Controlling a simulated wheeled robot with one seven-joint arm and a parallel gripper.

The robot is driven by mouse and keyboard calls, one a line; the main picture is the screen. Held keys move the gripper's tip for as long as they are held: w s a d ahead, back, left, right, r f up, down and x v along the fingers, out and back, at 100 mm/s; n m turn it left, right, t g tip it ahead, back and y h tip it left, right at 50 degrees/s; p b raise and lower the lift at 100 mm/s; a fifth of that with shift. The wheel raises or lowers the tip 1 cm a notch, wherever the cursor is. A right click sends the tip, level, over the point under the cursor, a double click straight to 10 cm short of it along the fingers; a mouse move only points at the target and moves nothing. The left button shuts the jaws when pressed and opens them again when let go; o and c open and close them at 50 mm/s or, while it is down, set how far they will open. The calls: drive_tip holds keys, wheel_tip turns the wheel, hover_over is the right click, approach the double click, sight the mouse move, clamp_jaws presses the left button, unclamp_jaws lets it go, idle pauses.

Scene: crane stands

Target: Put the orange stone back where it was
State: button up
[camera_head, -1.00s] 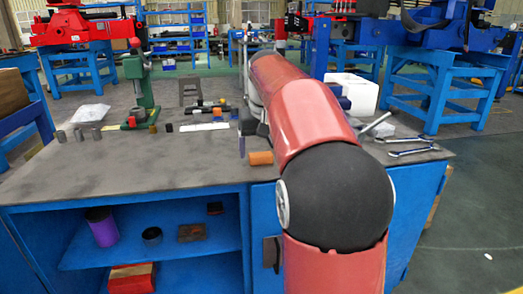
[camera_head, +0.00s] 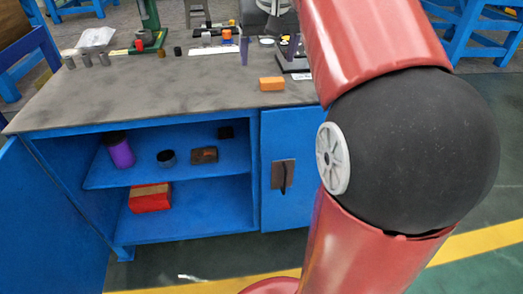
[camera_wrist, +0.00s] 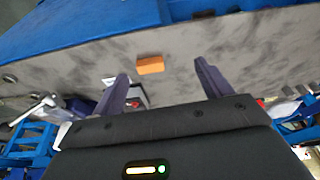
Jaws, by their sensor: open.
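The orange stone (camera_head: 271,84) is a small orange block lying on the grey bench top (camera_head: 160,95), close to its front edge and above the blue cabinet door. In the wrist view the orange stone (camera_wrist: 150,65) shows beyond my fingertips, nearer the left finger. My gripper (camera_wrist: 162,71) is open, with nothing between its two dark purple fingers. In the head view my gripper (camera_head: 268,61) hangs over the bench behind the stone, fingers pointing down. The stone appears apart from the fingers. My red arm hides the right part of the bench.
Grey cylinders (camera_head: 87,61) and a green press (camera_head: 150,38) stand at the back left. The bench's middle left is clear.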

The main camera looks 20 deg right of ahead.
drive_tip(key=s+a+f+n+t, duration=0.1)
drive_tip(key=s+a+f, duration=0.4)
drive_tip(key=s+f, duration=0.4)
drive_tip(key=s+a+f+n+t, duration=0.1)
drive_tip(key=s+a+f, duration=0.4)
drive_tip(key=s+f, duration=0.4)
drive_tip(key=shift+s+a+f+n+y, duration=0.15)
drive_tip(key=shift+s+a+n+y, duration=0.15)
drive_tip(key=shift+s, duration=0.2)
drive_tip(key=shift+c, duration=0.4)
